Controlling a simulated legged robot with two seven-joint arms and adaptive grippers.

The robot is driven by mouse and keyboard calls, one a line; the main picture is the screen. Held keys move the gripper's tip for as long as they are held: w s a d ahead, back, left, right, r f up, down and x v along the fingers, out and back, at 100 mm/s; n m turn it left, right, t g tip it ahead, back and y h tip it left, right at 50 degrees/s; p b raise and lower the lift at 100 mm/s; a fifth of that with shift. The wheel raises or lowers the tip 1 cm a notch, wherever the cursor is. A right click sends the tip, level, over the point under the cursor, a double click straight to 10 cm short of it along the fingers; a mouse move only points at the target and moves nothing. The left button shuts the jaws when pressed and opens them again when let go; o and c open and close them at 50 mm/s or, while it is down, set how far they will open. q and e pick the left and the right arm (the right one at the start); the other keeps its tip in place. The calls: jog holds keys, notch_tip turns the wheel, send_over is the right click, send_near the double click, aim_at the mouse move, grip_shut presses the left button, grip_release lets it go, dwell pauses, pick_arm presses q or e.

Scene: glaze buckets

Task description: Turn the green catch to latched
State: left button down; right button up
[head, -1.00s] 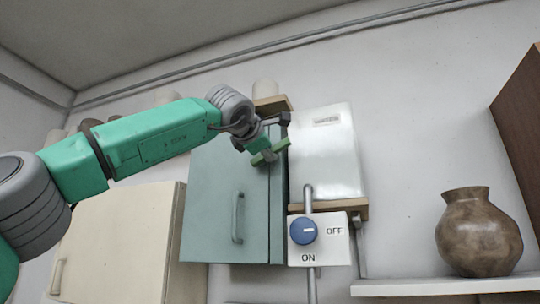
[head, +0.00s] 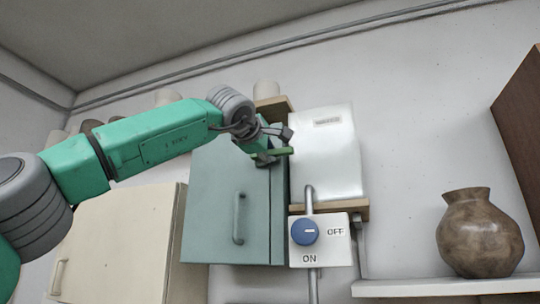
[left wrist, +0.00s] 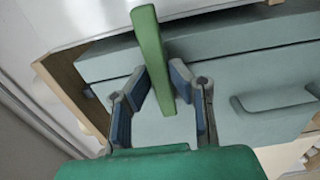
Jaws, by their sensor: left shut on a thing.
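The green catch (head: 285,152) is a bar at the upper right edge of the teal cabinet (head: 215,200). It lies almost level in the head view, its right end reaching past the cabinet edge towards the white box. In the left wrist view the catch (left wrist: 149,40) runs between the fingers, its long end pointing up. My left gripper (head: 276,148) is shut on the catch, one finger on each side of it, as the left wrist view also shows (left wrist: 160,78). The fingers hide part of the catch and its pivot. The cabinet door is closed. My right gripper is out of view.
Right of the cabinet are a white box (head: 328,160) and a switch plate with a blue knob (head: 305,231), marked ON and OFF. A cream cabinet (head: 120,245) is at the left. A brown vase (head: 480,235) stands on a shelf (head: 430,287) at the right.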

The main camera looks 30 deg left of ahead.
pick_arm(q)
jog(key=shift+w+d+f, duration=0.15)
jog(key=shift+w+f, duration=0.05)
jog(key=shift+f, duration=0.3)
jog(key=c, duration=1.5)
grip_release()
jog(key=shift+s, duration=0.15)
jog(key=shift+s+r, duration=0.15)
jog(key=shift+r, duration=0.15)
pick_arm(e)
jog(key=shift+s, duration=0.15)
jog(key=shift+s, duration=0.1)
pick_arm(q)
jog(key=v, duration=1.1)
jog(key=shift+s+d+f, duration=0.1)
jog(key=shift+s, duration=0.2)
jog(key=shift+s, duration=0.15)
jog(key=shift+f, duration=0.1)
